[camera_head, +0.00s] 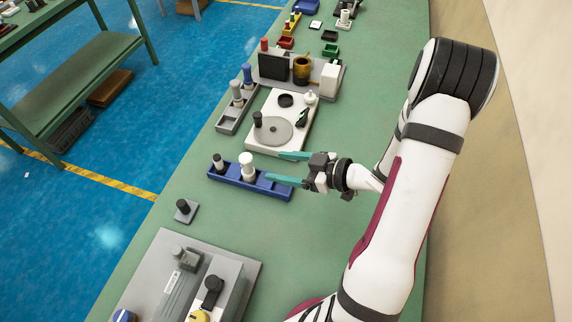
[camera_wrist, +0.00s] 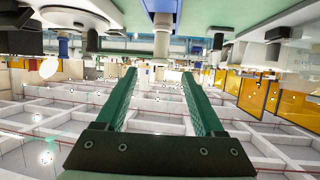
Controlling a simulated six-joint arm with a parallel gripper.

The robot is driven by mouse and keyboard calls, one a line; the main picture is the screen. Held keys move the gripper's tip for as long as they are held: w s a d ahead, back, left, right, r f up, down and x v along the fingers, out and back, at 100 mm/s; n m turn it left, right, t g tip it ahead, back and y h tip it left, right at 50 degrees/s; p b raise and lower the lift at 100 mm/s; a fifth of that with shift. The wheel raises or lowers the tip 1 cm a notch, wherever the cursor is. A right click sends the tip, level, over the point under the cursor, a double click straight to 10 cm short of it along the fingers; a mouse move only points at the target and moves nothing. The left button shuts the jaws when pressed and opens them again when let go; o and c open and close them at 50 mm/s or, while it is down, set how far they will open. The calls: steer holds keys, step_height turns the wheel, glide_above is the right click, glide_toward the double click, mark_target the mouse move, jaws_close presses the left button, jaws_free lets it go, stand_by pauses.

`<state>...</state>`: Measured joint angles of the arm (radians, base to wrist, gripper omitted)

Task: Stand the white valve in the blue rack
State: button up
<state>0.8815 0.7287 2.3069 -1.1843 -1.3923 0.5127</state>
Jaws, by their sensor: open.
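The blue rack (camera_head: 228,179) lies on the green bench left of my gripper. A white valve (camera_head: 247,168) stands upright in its middle part. A smaller white piece with a dark top (camera_head: 218,163) stands at the rack's left end. My gripper (camera_head: 286,168) is open and empty, its teal fingers pointing left toward the white valve, with their tips a little short of it. In the wrist view, which is upside down, the white valve (camera_wrist: 162,32) hangs from the top edge beyond the open fingers (camera_wrist: 158,75), roughly in line with the gap between them.
A white tray with a grey disc (camera_head: 272,131) lies just behind the rack. A small grey plate with a black knob (camera_head: 184,210) and a grey machine (camera_head: 195,280) lie in front.

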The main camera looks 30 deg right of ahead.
steer(key=d+r+m+g+h, duration=0.4)
steer(key=d+r+m+h, duration=0.3)
steer(key=h, duration=0.4)
steer(key=s+a+r+m+g+y, duration=0.2)
steer(key=s+a+m+g, duration=0.1)
steer(key=s+a, duration=0.6)
steer(key=s+a+r+m+g+y, duration=0.2)
steer(key=s+a+m+g, duration=0.1)
steer(key=s+a, duration=0.7)
steer(key=s+g, duration=0.1)
steer(key=s, duration=0.1)
steer(key=shift+s+a+r+y, duration=0.3)
